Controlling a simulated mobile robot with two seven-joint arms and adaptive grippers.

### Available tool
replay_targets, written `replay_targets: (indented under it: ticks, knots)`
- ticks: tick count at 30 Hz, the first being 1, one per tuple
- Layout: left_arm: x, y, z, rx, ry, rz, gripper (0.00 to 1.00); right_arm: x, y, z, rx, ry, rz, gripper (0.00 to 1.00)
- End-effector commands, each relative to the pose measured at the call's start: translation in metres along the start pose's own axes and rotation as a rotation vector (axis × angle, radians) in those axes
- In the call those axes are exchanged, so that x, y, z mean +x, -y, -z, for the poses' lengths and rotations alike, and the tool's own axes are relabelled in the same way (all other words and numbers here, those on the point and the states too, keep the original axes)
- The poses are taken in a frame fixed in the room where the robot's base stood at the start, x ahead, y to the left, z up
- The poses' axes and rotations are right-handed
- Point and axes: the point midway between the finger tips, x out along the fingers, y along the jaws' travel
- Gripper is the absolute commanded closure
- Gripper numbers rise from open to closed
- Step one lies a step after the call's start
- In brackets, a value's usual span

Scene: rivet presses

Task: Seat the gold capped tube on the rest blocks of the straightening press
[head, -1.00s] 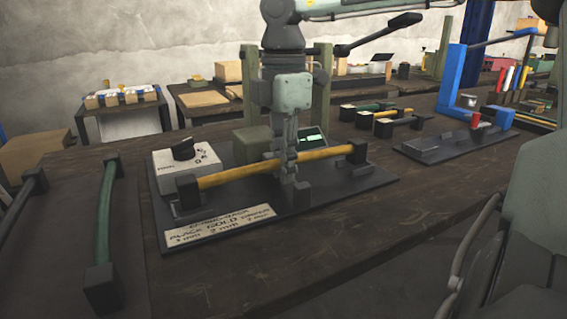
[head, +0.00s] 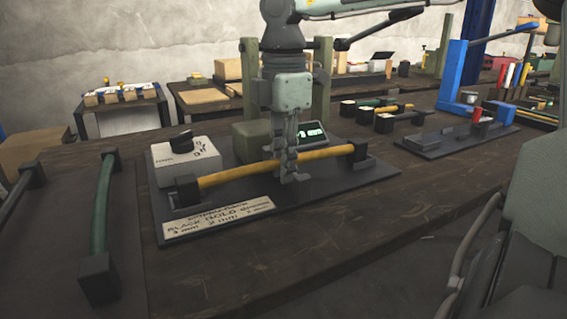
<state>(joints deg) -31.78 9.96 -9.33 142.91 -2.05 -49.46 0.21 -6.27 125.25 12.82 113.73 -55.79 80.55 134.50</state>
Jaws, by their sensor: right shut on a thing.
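The gold capped tube (head: 235,175) lies across the straightening press in the head view, with a black cap at each end. My right gripper (head: 292,170) comes down from above and is shut on the tube near its middle. The press has a dark base plate (head: 240,206), green posts (head: 249,95) and a black lever (head: 375,28). A dark rest block (head: 366,163) shows beside and below the right cap; the left cap hides what is under it. I cannot tell whether the tube touches the blocks. My left gripper is not in view.
A white box with a black knob (head: 184,158) and a label plate (head: 218,222) sit on the base plate. A green capped tube (head: 101,205) lies at the left. A blue-framed press (head: 455,75) stands at the right. The bench front (head: 330,235) is clear.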

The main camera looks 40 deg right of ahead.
Motion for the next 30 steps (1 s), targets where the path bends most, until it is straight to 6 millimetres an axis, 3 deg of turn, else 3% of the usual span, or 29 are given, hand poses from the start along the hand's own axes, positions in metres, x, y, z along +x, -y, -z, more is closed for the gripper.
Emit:
replay_targets:
  ticks: [1,7,22,26,30]
  knots:
    - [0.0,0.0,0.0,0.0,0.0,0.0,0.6,-0.001,0.0,0.0,0.0,0.0,-0.001,0.85]
    - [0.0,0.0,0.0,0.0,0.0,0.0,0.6,0.0,0.0,0.0,0.0,0.0,-0.001,0.62]
    - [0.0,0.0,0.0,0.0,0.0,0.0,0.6,-0.003,-0.001,0.0,0.001,0.0,-0.003,0.62]
    - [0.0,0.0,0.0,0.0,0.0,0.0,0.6,-0.017,-0.001,0.0,0.002,0.002,-0.005,0.62]
    - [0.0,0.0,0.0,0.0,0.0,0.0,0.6,-0.046,-0.001,0.0,0.003,0.001,-0.007,0.62]
